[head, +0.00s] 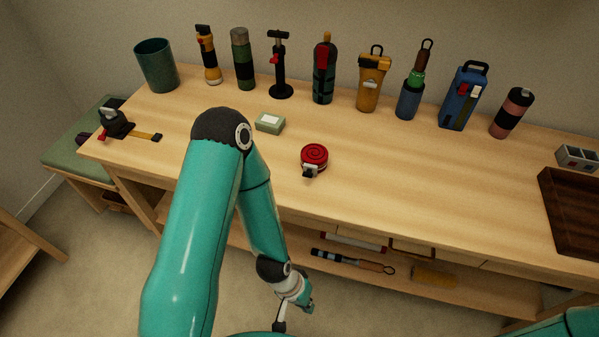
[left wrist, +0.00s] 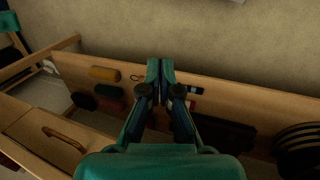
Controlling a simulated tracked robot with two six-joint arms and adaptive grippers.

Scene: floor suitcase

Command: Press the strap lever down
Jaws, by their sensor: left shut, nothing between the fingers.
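A red coiled strap (head: 314,154) with a small black-and-silver buckle (head: 309,172) at its front lies on the middle of the wooden bench (head: 400,170). A black device (head: 115,122) with a red part and a short yellow strap (head: 145,136) sits at the bench's left end. I cannot tell which of these carries the strap lever. My left gripper (head: 292,308) is low in front of the bench, away from both. In the left wrist view my left gripper (left wrist: 160,72) is shut and empty, its fingertips together. My right gripper is out of view.
Several bottles and tools line the bench's back, including a blue case (head: 463,97). A green box (head: 270,122) lies left of the red coil. A dark brown tray (head: 570,215) is at the right. The lower shelf (head: 470,290) holds tools. The bench's middle right is clear.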

